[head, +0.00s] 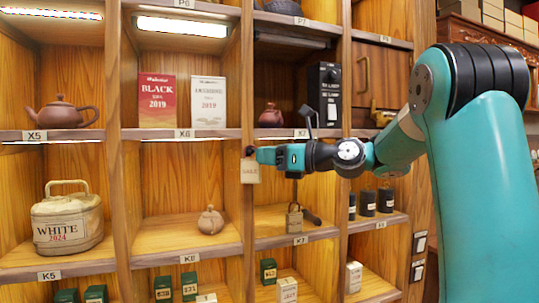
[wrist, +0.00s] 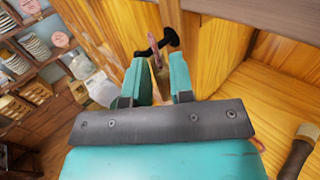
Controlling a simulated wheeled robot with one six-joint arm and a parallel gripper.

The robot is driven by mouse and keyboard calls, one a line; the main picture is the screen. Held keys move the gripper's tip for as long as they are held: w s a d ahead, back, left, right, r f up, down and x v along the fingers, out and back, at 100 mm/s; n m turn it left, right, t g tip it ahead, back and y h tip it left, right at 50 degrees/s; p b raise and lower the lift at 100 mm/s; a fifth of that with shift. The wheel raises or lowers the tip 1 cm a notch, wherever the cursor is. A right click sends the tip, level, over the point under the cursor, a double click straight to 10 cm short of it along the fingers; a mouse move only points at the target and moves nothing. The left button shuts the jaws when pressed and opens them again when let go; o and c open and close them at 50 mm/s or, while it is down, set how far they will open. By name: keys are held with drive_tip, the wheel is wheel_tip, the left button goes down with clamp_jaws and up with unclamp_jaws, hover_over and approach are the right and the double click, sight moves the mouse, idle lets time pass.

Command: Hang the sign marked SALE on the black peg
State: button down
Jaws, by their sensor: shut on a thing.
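The small pale sign (head: 250,171), its lettering blurred but reading like SALE, hangs below my gripper (head: 258,155) at the front edge of a shelf upright. My gripper is shut on it; in the wrist view the sign (wrist: 161,78) shows edge-on between the teal fingers (wrist: 162,80). Its pinkish loop (wrist: 152,42) rises past the fingertips. The black peg (wrist: 171,38) sticks out of the wooden upright just beyond, and the loop overlaps it in the picture. I cannot tell whether the loop is around the peg or in front of it. The peg (head: 249,151) also shows in the head view.
Another tag (head: 294,218) with a loop stands in the compartment to the right, near a dark-handled tool (head: 310,216). Shelf edges lie close around my gripper.

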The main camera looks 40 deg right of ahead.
drive_tip(key=shift+w+d+f, duration=0.15)
drive_tip(key=shift+w, duration=0.05)
drive_tip(key=c, duration=0.9)
unclamp_jaws()
drive_tip(key=shift+w+d+f, duration=0.15)
drive_tip(key=shift+d, duration=0.05)
drive_tip(key=shift+a, duration=0.15)
drive_tip(key=shift+o, duration=0.2)
drive_tip(key=shift+f, duration=0.15)
drive_tip(key=o, duration=0.6)
drive_tip(key=shift+r, duration=0.2)
